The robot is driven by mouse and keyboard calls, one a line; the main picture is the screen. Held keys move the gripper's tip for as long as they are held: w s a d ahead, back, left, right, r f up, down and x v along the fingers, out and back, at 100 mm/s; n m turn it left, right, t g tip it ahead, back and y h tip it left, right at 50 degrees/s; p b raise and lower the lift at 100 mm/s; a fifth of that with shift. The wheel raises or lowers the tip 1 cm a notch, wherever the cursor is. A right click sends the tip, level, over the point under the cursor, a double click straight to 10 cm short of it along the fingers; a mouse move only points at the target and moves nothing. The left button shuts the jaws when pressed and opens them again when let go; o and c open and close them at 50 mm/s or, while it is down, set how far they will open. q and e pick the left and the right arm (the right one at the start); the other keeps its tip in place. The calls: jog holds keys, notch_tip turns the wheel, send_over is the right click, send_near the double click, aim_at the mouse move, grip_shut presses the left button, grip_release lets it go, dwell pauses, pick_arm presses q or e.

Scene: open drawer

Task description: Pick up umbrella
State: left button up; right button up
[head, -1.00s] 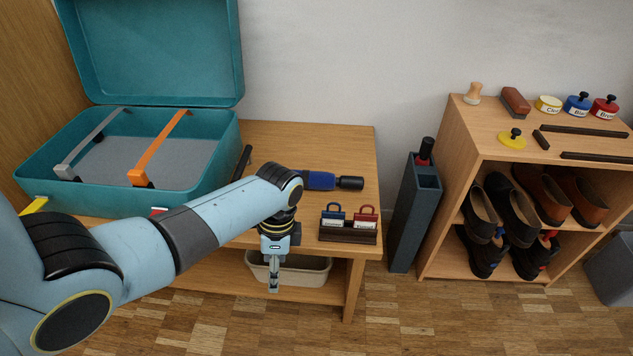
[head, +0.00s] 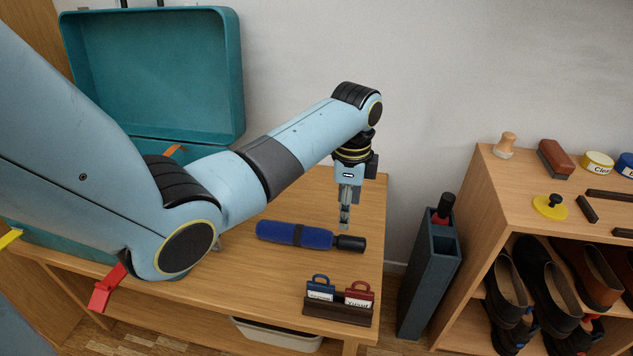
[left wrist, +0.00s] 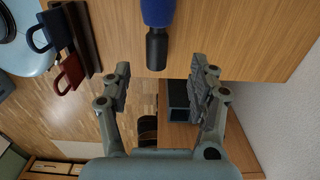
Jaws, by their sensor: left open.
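A folded blue umbrella (head: 293,235) lies on the wooden bench, its black handle (head: 350,243) pointing right. My left gripper (head: 344,222) points down above and behind the handle end. In the left wrist view the gripper (left wrist: 160,70) is open and empty. There the blue umbrella (left wrist: 157,12) enters from the top and its handle lies between and beyond the fingertips. A second, red item with a black handle (head: 443,208) stands in the dark upright stand (head: 428,275). My right gripper does not show.
An open teal suitcase (head: 160,70) stands at the left, partly behind my arm. A dark holder (head: 337,312) with blue and red padlock-shaped tags sits at the bench's front right. A shoe shelf (head: 480,190) stands further right, and a wall is behind.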

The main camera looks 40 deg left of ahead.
aim_at(346, 237)
pick_arm(q)
notch_tip(346, 237, down, 5)
jog(key=shift+f+b, duration=0.15)
jog(key=shift+b, duration=0.9)
jog(key=shift+d+f, duration=0.1)
jog(key=shift+f, duration=0.15)
notch_tip(346, 237, down, 5)
jog(key=b, duration=0.2)
jog(key=shift+s+d+r+b, duration=0.15)
jog(key=shift+b, duration=0.25)
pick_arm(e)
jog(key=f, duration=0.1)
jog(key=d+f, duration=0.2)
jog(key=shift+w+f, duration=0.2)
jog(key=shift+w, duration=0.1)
pick_arm(q)
jog(key=shift+r, duration=0.1)
grip_shut()
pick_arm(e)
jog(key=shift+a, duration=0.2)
